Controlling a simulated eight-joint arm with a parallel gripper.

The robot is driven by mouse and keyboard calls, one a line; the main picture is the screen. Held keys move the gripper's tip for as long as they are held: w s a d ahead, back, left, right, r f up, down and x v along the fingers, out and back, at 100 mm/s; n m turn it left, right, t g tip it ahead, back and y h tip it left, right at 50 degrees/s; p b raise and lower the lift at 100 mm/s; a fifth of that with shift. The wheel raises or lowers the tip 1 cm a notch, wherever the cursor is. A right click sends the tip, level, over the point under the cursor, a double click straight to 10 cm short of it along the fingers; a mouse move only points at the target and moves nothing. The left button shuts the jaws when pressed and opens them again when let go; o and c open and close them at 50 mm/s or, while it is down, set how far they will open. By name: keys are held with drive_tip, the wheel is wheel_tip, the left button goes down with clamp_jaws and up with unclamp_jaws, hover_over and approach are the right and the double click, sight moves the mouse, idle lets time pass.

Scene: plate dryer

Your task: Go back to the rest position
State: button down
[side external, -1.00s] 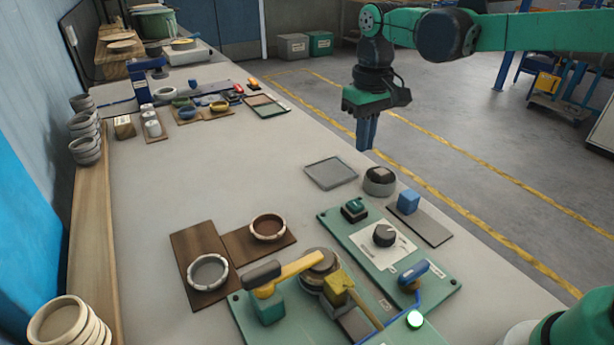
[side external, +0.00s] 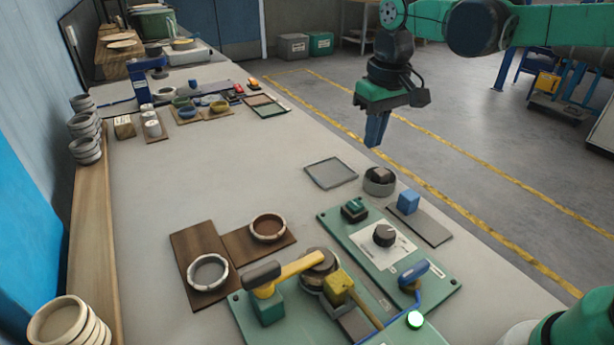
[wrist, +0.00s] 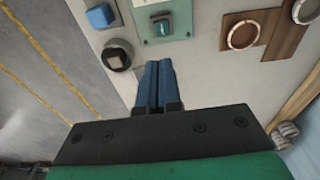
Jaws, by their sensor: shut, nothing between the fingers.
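My gripper (side external: 376,131) has blue fingers under a green and dark grey wrist.
The bench (side external: 215,155) carries a green panel (side external: 375,225) with a dark knob (side external: 385,235), a round grey block (side external: 379,181), a blue cube (side external: 408,200), and bowls on brown boards (side external: 192,244). Open floor lies right of the bench.

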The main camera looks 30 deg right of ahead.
drive_tip(key=s+d+f+t, duration=0.1)
drive_tip(key=s+f+t, duration=0.2)
drive_tip(key=s+t, duration=0.3)
drive_tip(key=s, duration=0.3)
drive_tip(key=shift+d, duration=0.1)
idle(5.7)
